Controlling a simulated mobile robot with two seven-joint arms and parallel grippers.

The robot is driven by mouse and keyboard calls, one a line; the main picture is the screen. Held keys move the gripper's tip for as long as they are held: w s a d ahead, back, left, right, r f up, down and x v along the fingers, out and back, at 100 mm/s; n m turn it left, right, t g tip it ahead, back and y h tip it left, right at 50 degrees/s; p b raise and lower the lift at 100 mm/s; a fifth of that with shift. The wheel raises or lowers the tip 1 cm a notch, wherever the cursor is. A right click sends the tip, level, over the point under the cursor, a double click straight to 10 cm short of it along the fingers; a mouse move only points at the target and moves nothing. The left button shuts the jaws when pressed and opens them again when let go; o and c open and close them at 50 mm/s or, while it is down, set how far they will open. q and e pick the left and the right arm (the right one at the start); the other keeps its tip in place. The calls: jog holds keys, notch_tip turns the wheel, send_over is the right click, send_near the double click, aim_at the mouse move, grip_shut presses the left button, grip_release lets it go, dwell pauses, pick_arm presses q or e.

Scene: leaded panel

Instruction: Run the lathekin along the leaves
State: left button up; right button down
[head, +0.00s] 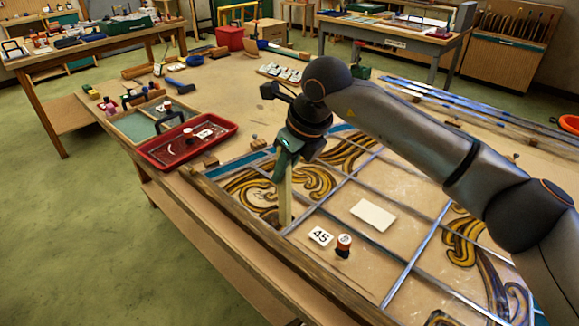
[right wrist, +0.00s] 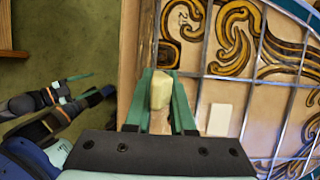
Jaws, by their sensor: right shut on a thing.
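The lathekin (head: 285,203) is a pale, flat stick in my right gripper (head: 285,160), pointing down. Its lower end meets the leaded panel near the front wooden strip in the head view; I cannot tell whether it touches. In the right wrist view the lathekin (right wrist: 161,90) sits between the green fingers of my right gripper (right wrist: 160,100), which are shut on it. The leaded panel (head: 375,213) has grey lead strips and brown-gold scrolling leaves (head: 312,182); leaves also show in the right wrist view (right wrist: 232,50). Part of my left arm seems to show there, its gripper unclear.
Long lead strips (head: 470,110) lie behind. The wooden strip (head: 262,228) edges the front.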

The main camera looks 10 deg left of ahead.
aim_at(284, 181)
notch_tip(284, 181, down, 3)
jog(key=shift+f+b, duration=0.1)
jog(key=shift+b, duration=0.8)
jog(key=s+d, duration=0.7)
jog(key=d, duration=0.3)
jog(key=s+d+b, duration=0.1)
jog(key=s+d, duration=0.6)
jog(key=d, duration=0.3)
jog(key=shift+s, duration=0.2)
jog(key=shift+b, duration=0.45)
jog(key=shift+f+b, duration=0.35)
dwell(0.4)
jog(key=shift+a, duration=0.1)
